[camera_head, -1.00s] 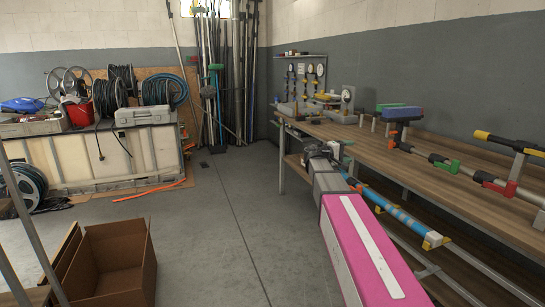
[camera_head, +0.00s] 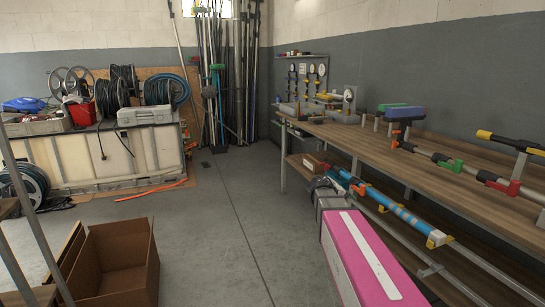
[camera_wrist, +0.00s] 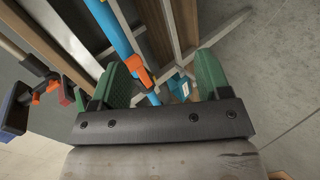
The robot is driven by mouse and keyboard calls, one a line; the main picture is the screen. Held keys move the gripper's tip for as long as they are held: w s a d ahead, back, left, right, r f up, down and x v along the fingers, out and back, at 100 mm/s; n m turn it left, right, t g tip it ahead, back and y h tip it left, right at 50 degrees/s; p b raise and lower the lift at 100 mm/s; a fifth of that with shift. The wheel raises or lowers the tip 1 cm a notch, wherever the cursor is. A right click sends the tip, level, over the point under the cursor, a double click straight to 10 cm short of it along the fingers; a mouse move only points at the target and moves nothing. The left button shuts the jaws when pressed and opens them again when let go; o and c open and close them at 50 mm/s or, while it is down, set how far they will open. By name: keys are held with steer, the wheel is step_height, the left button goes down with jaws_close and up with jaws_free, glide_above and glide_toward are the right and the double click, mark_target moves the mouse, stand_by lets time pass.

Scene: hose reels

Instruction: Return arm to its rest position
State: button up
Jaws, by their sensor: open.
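My arm's pink and grey links extend at the lower right in the head view, beside the workbench (camera_head: 440,165). My gripper shows as a small dark shape at the arm's far end there, near the bench's front edge. In the wrist view my gripper (camera_wrist: 164,75) has two green fingers spread wide apart, with nothing held between them. A blue pole (camera_head: 400,212) with yellow supports lies along the bench's front side. The pole also shows beyond the fingers in the wrist view (camera_wrist: 112,28), with an orange clip on it.
An open cardboard box (camera_head: 115,265) stands on the floor at lower left. Hose reels (camera_head: 165,90) and a red bucket (camera_head: 82,113) sit on a bench at the back left. Poles lean in the far corner. The grey floor (camera_head: 215,220) in the middle is clear.

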steer(key=s+a+f+m+g+y, duration=0.1)
steer(key=s+a+f+y, duration=0.4)
steer(key=s+f, duration=0.3)
steer(key=s+a+f+m+g+y, duration=0.1)
steer(key=s+a+f+g+y, duration=0.1)
steer(key=s+a+f+y, duration=0.3)
steer(key=s+a+f, duration=0.1)
steer(key=s+f, duration=0.2)
steer(key=s, duration=0.3)
steer(key=shift+s+a+f+m+g, duration=0.2)
steer(key=shift+a+f+m+g, duration=0.1)
steer(key=shift+a+m, duration=0.1)
